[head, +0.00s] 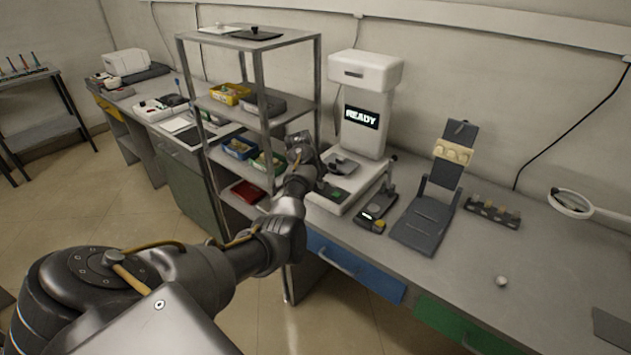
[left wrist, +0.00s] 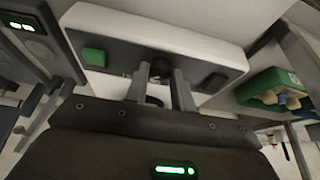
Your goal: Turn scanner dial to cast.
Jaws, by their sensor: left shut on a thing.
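The white scanner (head: 366,80) stands on the bench with a lit screen (head: 361,116) reading READY. Its base has a dark front panel with a green button, which shows in the left wrist view (left wrist: 95,57). The panel itself (left wrist: 120,55) also shows there, with a dark square (left wrist: 213,83) at its other end. My left gripper (left wrist: 161,84) is shut on the small dark dial (left wrist: 158,91) between the button and the square. The fingers hide most of the dial, and its setting cannot be read. My right gripper is in neither view.
A metal shelf rack (head: 262,75) with yellow, blue and green bins stands close left of the scanner. A small dark device (head: 377,208) and a dark stand (head: 425,222) are to its right.

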